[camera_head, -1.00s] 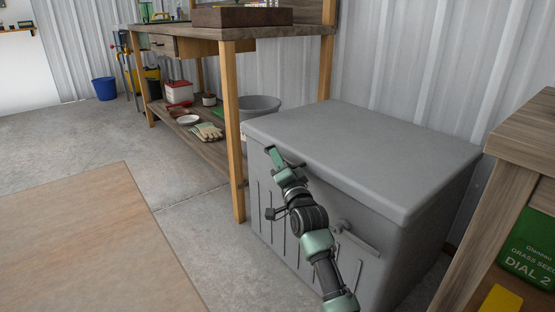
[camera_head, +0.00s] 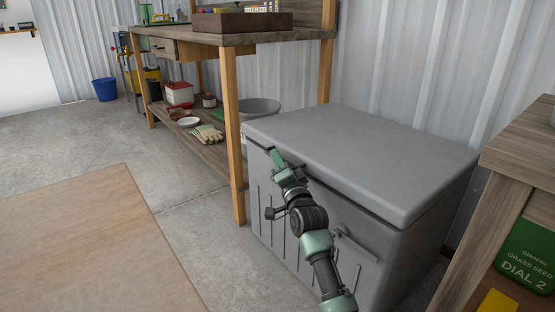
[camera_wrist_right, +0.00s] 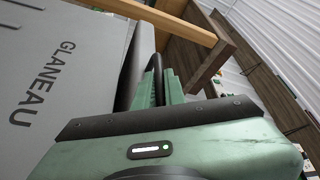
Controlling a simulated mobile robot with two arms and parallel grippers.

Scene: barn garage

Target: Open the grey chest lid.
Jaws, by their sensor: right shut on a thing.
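The grey chest (camera_head: 345,245) stands against the corrugated wall, with its thick grey lid (camera_head: 370,150) on top. A thin dark gap shows under the lid's front edge. In the right wrist view the green fingers (camera_wrist_right: 160,85) are beside the lid's edge, and the grey surface (camera_wrist_right: 60,70) lettered GLANEAU fills the left side. The exact contact is partly hidden by the fingers. My left gripper is not in view.
A wooden workbench (camera_head: 232,130) stands to the chest's left, its front leg close to it. A grey tub (camera_head: 260,107) is behind that leg. Another wooden unit (camera_head: 520,150) with a green grass seed bag (camera_head: 528,250) stands at the right. A wooden surface (camera_head: 80,240) is at front left.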

